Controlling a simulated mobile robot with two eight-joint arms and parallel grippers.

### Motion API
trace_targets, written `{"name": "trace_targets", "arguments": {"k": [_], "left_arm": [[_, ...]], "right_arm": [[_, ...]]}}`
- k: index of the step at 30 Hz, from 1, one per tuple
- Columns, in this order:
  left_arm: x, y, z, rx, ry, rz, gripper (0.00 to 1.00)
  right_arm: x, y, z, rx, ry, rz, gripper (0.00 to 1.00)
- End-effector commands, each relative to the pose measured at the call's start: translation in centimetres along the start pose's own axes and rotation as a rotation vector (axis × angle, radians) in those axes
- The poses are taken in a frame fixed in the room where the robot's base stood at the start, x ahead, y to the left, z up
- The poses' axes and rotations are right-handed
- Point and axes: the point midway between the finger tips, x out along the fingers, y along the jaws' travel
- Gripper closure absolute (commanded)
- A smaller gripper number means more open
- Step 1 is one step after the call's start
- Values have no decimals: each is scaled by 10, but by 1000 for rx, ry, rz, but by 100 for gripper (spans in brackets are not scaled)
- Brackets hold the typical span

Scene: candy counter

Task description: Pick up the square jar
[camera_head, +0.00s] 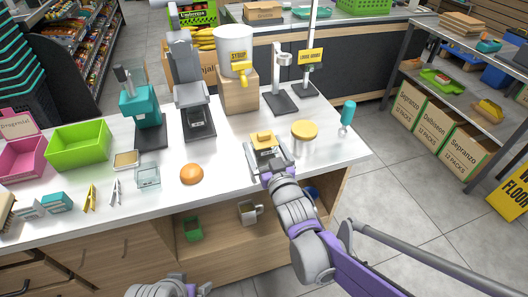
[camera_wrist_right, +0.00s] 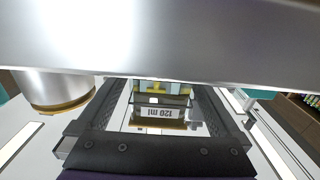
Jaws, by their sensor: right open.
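The square jar (camera_head: 263,137) has a yellow lid and stands on the white counter, left of a round jar. My right gripper (camera_head: 268,158) is open at its near side. In the right wrist view the jar (camera_wrist_right: 161,113), with a "120 ml" label, shows between the two fingers of the gripper (camera_wrist_right: 158,120). I cannot tell whether either finger touches it. Its lower part is largely hidden by the gripper in the head view. Only a part of my left arm shows at the bottom edge; its gripper is out of view.
The round jar (camera_head: 303,138) with a yellow lid stands close on the right. A teal-handled tool (camera_head: 347,115) is near the counter's right end.

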Motion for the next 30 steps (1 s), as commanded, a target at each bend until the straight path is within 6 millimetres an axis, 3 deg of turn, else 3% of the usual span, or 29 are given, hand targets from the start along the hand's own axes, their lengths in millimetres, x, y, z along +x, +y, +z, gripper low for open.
{"name": "trace_targets", "arguments": {"k": [6, 14, 28, 30], "left_arm": [[2, 0, 1, 0, -1, 0, 4], [2, 0, 1, 0, -1, 0, 4], [2, 0, 1, 0, -1, 0, 4], [2, 0, 1, 0, -1, 0, 4]], "right_arm": [[25, -1, 1, 0, 0, 0, 0], [26, -1, 0, 0, -1, 0, 2], [26, -1, 0, 0, -1, 0, 86], [26, -1, 0, 0, 0, 0, 87]]}}
